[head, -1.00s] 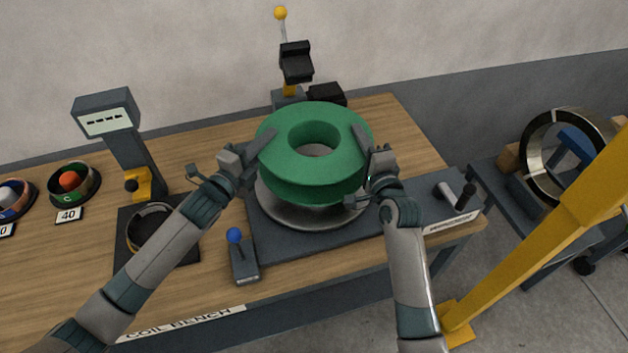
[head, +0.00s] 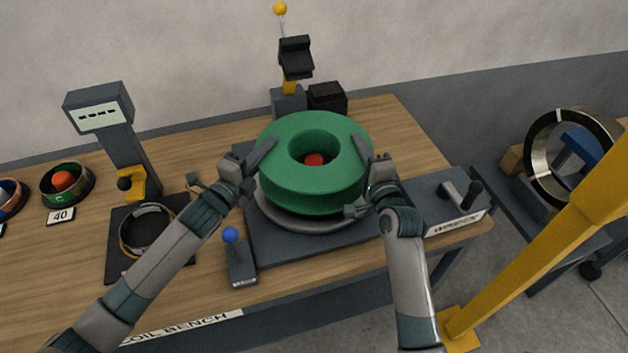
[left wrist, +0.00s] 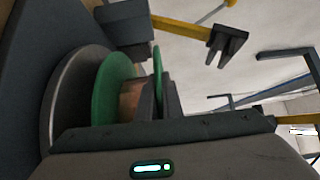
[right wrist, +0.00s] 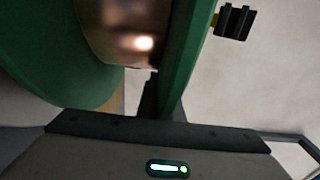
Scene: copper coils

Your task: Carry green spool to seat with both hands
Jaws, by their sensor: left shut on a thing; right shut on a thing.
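The green spool (head: 290,181) is a thick wheel with two flanges and a copper-coloured core (right wrist: 122,28). It lies roughly level over the round grey seat plate (head: 272,212) of the winder. A red tip (head: 314,160) shows through its hole. My left gripper (head: 262,154) is shut on the upper flange at its left side, and my right gripper (head: 361,150) is shut on it at its right side. In the left wrist view the lower green flange (left wrist: 112,82) is close to the grey plate (left wrist: 68,95); I cannot tell whether they touch.
The winder's dark base (head: 300,251) has a crank (head: 461,196) at right and a blue-knobbed lever (head: 238,255) at front left. A grey meter post (head: 110,115) stands left. A black clamp (head: 295,60) stands behind, and a yellow post (head: 540,245) at front right.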

